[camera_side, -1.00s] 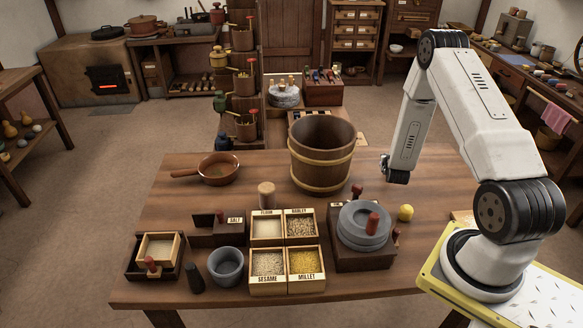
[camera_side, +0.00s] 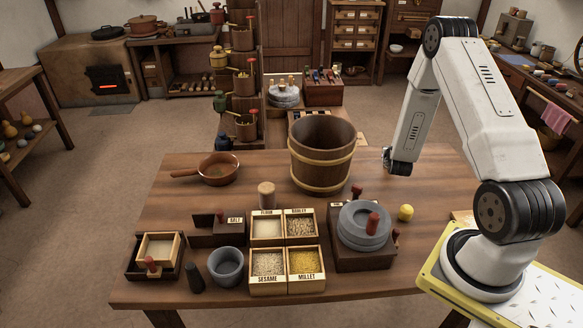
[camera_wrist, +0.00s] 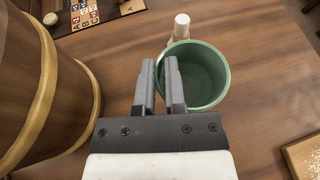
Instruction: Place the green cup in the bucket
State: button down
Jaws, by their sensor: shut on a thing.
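The green cup (camera_wrist: 207,82) shows in the wrist view, open side toward the camera. My gripper (camera_wrist: 160,70) is shut on the cup's near left wall, with one finger inside the rim and one outside. In the side view my gripper (camera_side: 387,158) is at the right of the bucket, mostly hidden by my arm, and the cup is not visible there. The wooden bucket (camera_side: 320,165) with yellowish bands stands upright on the table; it also shows at the left of the wrist view (camera_wrist: 22,110), apart from the cup. How high the cup is held is hard to tell.
The wooden table (camera_side: 190,225) carries a grain box (camera_side: 286,250), a grey quern (camera_side: 364,226), a yellow ball (camera_side: 406,212) and a brown pan (camera_side: 217,170). In the wrist view a white-topped peg (camera_wrist: 181,24) stands just beyond the cup.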

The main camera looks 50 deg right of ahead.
jog(key=shift+r, duration=0.1)
jog(key=shift+m+g+h, duration=0.5)
jog(key=shift+m+g, duration=0.3)
jog(key=shift+g, duration=0.1)
jog(key=w+a+r, duration=0.3)
jog(key=a+r, duration=0.1)
jog(key=w+a+r, duration=0.3)
jog(key=a+r, duration=0.1)
jog(key=w+a+r, duration=0.3)
jog(key=a+r, duration=0.2)
jog(key=shift+w, duration=0.1)
jog(key=w+a+r+n+t+y, duration=0.1)
jog(key=a+r+n+t+y, duration=0.3)
jog(key=a, duration=0.8)
jog(key=w+a+r+n+t+y, duration=0.2)
jog(key=a+r+n, duration=0.4)
jog(key=a, duration=0.6)
jog(key=t+y, duration=0.1)
jog(key=y, duration=0.1)
jog(key=shift+a+r+t+y, duration=0.15)
jog(key=shift+r+t+y, duration=0.15)
jog(key=shift+r+t, duration=0.1)
jog(key=shift+f, duration=0.1)
